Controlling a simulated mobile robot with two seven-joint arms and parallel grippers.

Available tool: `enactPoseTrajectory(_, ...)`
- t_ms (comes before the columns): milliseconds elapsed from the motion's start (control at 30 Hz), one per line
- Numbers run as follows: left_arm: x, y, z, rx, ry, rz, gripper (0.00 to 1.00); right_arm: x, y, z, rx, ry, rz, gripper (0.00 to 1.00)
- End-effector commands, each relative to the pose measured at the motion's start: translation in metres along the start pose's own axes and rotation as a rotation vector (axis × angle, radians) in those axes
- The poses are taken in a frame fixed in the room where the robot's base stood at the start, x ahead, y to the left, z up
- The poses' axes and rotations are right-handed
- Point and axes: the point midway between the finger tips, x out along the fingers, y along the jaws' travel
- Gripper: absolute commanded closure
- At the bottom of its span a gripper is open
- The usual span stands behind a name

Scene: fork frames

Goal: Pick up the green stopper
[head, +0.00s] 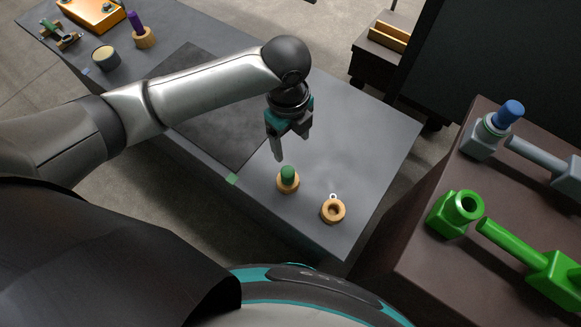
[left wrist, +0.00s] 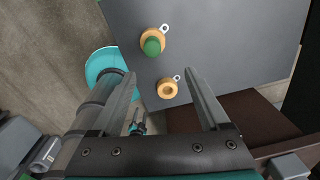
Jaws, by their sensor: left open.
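The green stopper (head: 288,173) stands upright in a round tan holder (head: 288,187) on the grey table. It also shows in the left wrist view (left wrist: 152,46), with its holder's tan rim around it. My left gripper (head: 292,148) is open and empty, pointing down above and slightly behind the stopper in the head view. In the left wrist view the stopper lies beyond the fingertips (left wrist: 160,76), apart from both fingers.
A second tan holder (head: 333,211), with an empty hole, stands near the green stopper. A purple stopper (head: 135,22) in a tan holder is at the far left. A brown bench (head: 425,259) with green and grey-blue fittings is at right. The table right of my gripper is clear.

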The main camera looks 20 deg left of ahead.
Motion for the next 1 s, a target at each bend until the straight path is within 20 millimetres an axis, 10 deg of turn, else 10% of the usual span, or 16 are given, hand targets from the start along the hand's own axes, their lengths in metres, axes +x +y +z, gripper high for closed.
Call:
enactPoseTrajectory(167,-0.002,0.005,0.01,0.068,-0.023,0.036,0.21,0.002,0.002,0.001,-0.001,-0.001,0.002,0.5)
enactPoseTrajectory(600,0.081,0.008,0.01,0.069,-0.022,0.037,0.21,0.03,0.003,0.004,-0.001,-0.003,0.005,0.5)
enactPoseTrajectory(1000,0.11,0.013,0.007,0.069,-0.022,0.037,0.21,0.04,0.003,0.005,-0.001,-0.002,0.005,0.5)
